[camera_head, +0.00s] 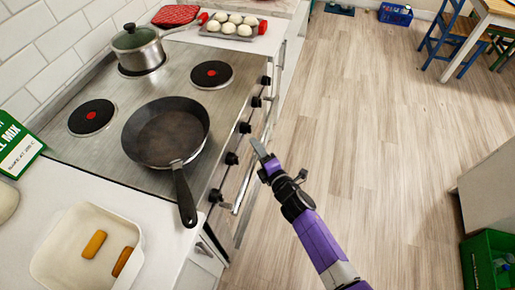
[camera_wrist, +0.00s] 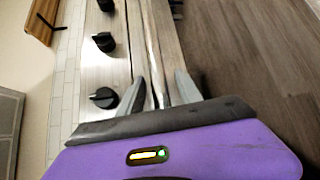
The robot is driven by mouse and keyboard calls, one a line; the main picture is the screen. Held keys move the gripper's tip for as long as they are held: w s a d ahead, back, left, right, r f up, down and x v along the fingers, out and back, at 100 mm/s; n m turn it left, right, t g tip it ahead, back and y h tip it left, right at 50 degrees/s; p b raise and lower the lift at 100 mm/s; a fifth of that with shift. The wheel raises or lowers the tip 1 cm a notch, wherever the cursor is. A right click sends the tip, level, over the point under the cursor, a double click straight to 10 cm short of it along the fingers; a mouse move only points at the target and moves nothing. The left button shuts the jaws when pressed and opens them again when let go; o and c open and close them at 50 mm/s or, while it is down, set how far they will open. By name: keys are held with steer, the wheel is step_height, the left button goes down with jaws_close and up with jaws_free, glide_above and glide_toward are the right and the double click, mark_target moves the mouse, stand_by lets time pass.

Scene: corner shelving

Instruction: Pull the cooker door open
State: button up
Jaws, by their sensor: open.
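The cooker (camera_head: 160,85) stands along the left wall, with a row of black knobs on its front edge. Its door is seen steeply from above, below the knobs, and looks shut. A metal bar handle (camera_head: 243,187) runs along the door's top; it also shows in the wrist view (camera_wrist: 154,50). My gripper (camera_head: 259,147) is open and empty at the cooker front, by the handle. In the wrist view its two fingers (camera_wrist: 162,92) lie on either side of the bar. I cannot tell whether they touch it.
A lidded pot (camera_head: 138,48) stands behind. A white dish (camera_head: 70,245) is on the near counter. The wooden floor right of the cooker is clear; a green crate (camera_head: 487,262) stands far right.

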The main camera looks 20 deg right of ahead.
jaws_close()
stand_by(1.4)
